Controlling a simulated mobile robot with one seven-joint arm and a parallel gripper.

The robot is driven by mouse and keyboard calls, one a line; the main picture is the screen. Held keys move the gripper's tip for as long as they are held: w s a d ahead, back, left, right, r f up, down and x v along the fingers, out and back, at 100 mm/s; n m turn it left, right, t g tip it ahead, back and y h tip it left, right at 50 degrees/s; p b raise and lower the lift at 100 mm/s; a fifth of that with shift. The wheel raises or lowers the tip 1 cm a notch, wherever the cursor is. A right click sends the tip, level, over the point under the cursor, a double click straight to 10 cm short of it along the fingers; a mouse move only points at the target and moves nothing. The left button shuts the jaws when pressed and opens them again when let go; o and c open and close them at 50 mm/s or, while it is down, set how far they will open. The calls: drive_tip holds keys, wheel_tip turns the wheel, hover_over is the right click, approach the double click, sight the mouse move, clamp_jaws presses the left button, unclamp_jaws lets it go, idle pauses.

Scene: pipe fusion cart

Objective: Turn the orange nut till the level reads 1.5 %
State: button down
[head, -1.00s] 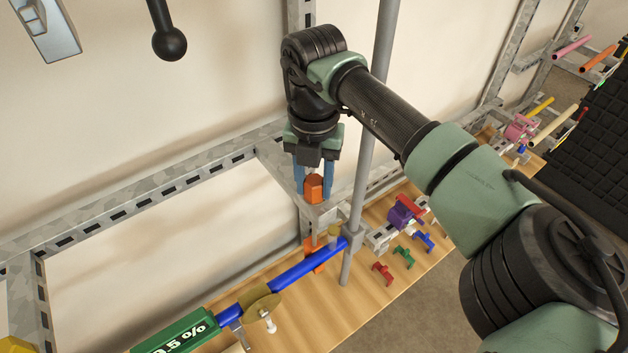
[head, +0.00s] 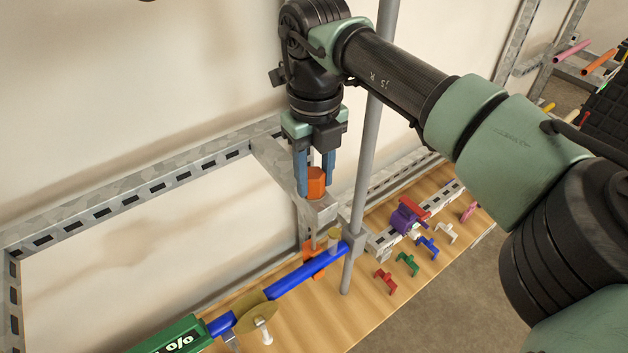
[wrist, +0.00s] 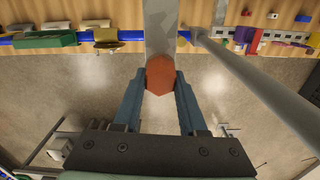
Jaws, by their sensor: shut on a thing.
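The orange nut (head: 316,183) sits at the end of a grey metal bracket arm, above the blue pipe (head: 300,272). My gripper (head: 315,186) points down with its blue fingers on either side of the nut, shut on it. The wrist view shows the nut (wrist: 160,75) between the two fingertips. The green level display (head: 175,340) lies at the bottom left of the head view. It is cut off by the frame edge, and only a "%" sign shows, so its reading is hidden.
A grey vertical pole (head: 366,150) stands close to the right of my gripper. A tan disc (head: 256,311) sits on the blue pipe. Red (head: 384,280), green (head: 407,263) and blue (head: 428,246) clamps and a purple part (head: 405,221) lie on the wooden board to the right.

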sight(316, 173)
drive_tip(key=n+b, duration=0.1)
drive_tip(key=n, duration=0.4)
drive_tip(key=shift+w+r+n, duration=0.1)
drive_tip(key=shift+n, duration=0.2)
drive_tip(key=shift+w+n, duration=0.1)
drive_tip(key=shift+n, duration=2.1)
drive_tip(key=shift+c, duration=2.3)
unclamp_jaws()
wheel_tip(316, 173, up, 8)
drive_tip(key=b, duration=0.3)
drive_tip(key=shift+f, duration=0.25)
